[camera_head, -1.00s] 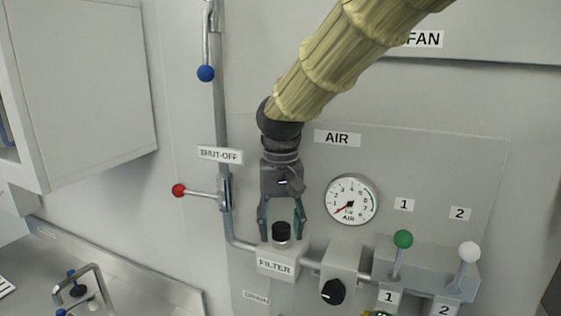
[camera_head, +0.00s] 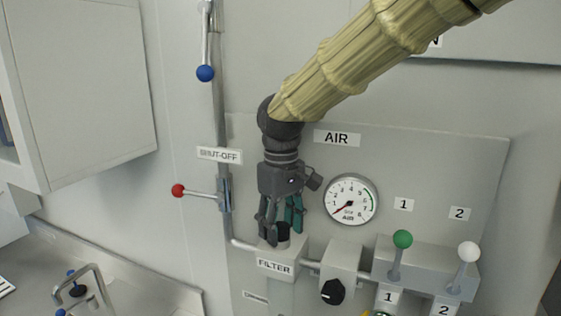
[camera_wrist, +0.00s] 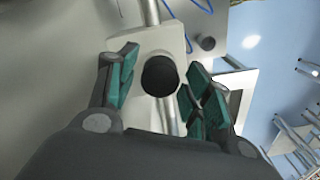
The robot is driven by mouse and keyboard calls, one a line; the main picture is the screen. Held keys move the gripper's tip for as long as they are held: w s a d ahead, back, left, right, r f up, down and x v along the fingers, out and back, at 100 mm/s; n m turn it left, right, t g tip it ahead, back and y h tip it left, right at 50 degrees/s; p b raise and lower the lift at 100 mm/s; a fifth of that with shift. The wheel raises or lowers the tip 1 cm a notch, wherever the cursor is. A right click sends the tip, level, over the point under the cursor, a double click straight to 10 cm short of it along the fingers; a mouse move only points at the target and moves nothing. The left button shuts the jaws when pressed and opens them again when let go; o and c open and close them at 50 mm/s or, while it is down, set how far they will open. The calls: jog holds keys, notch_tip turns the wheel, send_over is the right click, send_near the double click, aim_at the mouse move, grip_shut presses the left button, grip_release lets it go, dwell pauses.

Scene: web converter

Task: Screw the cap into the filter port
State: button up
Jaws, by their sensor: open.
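The black cap (camera_head: 283,231) stands upright at the top of the filter block (camera_head: 262,252), which carries the FILTER label. In the wrist view the round top of the cap (camera_wrist: 160,76) lies between the open fingers, with a gap on both sides. My gripper (camera_head: 281,226) points down over the filter, its fingers on either side of the cap, apart from it as far as I can tell. The wrist view also shows my gripper (camera_wrist: 153,82) open. The port under the cap is hidden, so I cannot tell how deep the cap sits.
The pressure gauge (camera_head: 351,199) is close on the right. The red-knobbed shut-off lever (camera_head: 196,192) is on the left. A black knob (camera_head: 332,292) and the green (camera_head: 402,240) and white (camera_head: 468,252) levers stand further right.

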jog(key=shift+n, duration=0.4)
jog(key=shift+a, duration=0.1)
jog(key=shift+n, duration=0.4)
jog(key=n, duration=0.3)
jog(key=n, duration=0.4)
